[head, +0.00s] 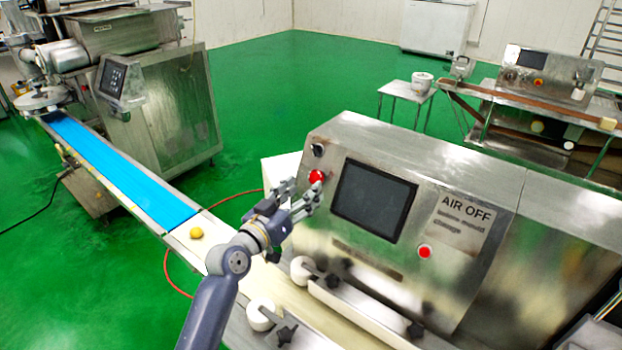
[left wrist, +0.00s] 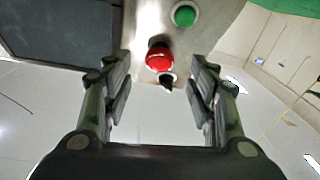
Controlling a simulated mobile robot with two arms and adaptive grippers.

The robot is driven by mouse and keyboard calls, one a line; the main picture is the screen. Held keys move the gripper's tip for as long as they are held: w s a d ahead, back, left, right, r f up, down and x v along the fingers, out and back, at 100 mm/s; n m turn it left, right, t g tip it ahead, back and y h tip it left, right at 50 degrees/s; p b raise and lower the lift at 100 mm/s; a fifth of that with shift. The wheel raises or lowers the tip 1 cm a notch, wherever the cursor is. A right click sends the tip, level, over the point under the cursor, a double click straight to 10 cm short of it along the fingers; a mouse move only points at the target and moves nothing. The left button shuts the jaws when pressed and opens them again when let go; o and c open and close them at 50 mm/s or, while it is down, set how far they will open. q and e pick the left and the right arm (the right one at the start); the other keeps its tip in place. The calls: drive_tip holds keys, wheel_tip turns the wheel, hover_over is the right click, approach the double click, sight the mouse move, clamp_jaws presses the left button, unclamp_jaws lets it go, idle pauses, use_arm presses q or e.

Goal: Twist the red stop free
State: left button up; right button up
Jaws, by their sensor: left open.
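The red stop (head: 317,176) is a round red knob on the upper left of the steel machine's front panel, left of the dark screen. My left gripper (head: 303,191) is open just in front of it in the head view. In the left wrist view the red stop (left wrist: 159,57) shows ahead, in the gap between the two open fingers (left wrist: 160,82). The fingers look apart from it, with nothing held. My right gripper is not in view.
A black switch (head: 318,150) sits close above the stop. The dark screen (head: 373,200) is to its right, a second red button (head: 425,251) lower right. A green round button (left wrist: 184,15) shows in the wrist view. A blue conveyor belt (head: 120,170) runs left.

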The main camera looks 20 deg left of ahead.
sight(314, 180)
use_arm(q)
drive_tip(key=shift+p+x, duration=0.4)
drive_tip(key=shift+x, duration=1.85)
drive_tip(key=shift+s, duration=0.1)
drive_tip(key=shift+c, duration=0.4)
